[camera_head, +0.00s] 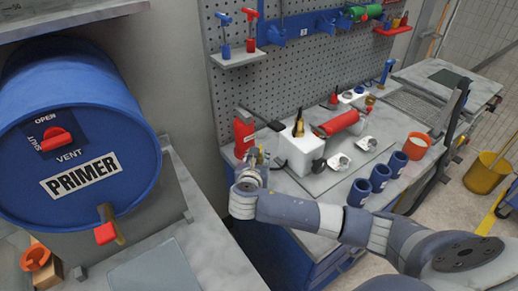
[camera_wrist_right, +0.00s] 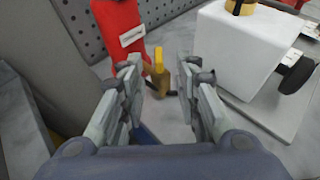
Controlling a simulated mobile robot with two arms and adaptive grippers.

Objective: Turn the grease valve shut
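A red cylinder (camera_wrist_right: 120,30) with a white label stands by the pegboard; it also shows in the head view (camera_head: 243,138). At its lower end is a brass-coloured fitting with a yellow lever (camera_wrist_right: 158,62), which looks like the grease valve. The lever appears upright in the right wrist view. My right gripper (camera_wrist_right: 157,82) is open, with its two fingers apart and the fitting showing just beyond and between the tips. I see no clear contact. In the head view my right gripper (camera_head: 254,160) is in front of the cylinder and hides the fitting. My left gripper is not in view.
A white block-shaped machine (camera_wrist_right: 245,45) stands close to the right of the gripper. A blue PRIMER drum (camera_head: 80,130) with a red vent knob and red-handled tap is at left. Blue cups (camera_head: 379,178) stand at the bench front. A pegboard (camera_head: 290,60) rises behind.

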